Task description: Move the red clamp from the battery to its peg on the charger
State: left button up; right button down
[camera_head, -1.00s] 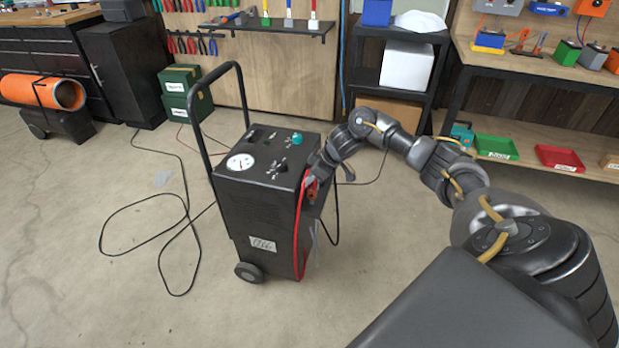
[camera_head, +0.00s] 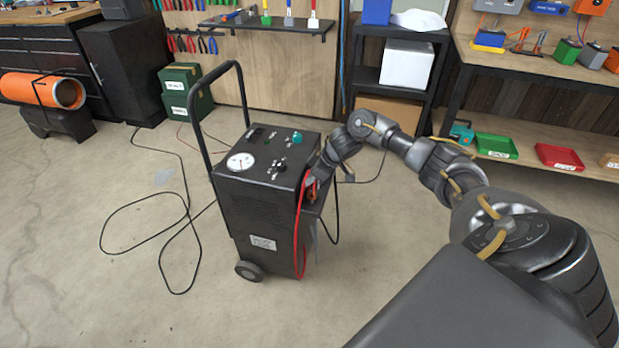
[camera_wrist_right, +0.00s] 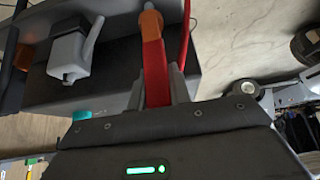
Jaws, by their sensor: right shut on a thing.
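The charger (camera_head: 262,215) is a black wheeled cart with a tall handle, a round gauge and knobs on its sloped top. My right gripper (camera_head: 312,184) is at the charger's right side, near the top edge. In the right wrist view it is shut on the red clamp (camera_wrist_right: 155,72), which has an orange end (camera_wrist_right: 151,24) pointing away from the fingers. The clamp's red cable (camera_head: 298,232) hangs down the charger's front right corner. The peg is not clearly visible, so I cannot tell whether the clamp touches it. The battery is not identifiable. My left gripper is not in view.
A grey block with a lever-like part (camera_wrist_right: 72,52) sits beside the clamp in the right wrist view. A black cable (camera_head: 190,215) loops on the floor left of the charger. A black shelf (camera_head: 400,75) and a workbench (camera_head: 540,68) stand behind. Floor before the charger is clear.

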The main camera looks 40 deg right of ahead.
jog(key=shift+f+b, duration=0.35)
jog(key=shift+f, duration=0.95)
jog(key=c, duration=1.2)
grip_release()
jog(key=shift+r, duration=0.1)
jog(key=p+v, duration=0.1)
jog(key=v, duration=0.9)
jog(key=shift+s+r, duration=0.15)
jog(key=shift+r, duration=0.15)
jog(key=shift+d, duration=0.1)
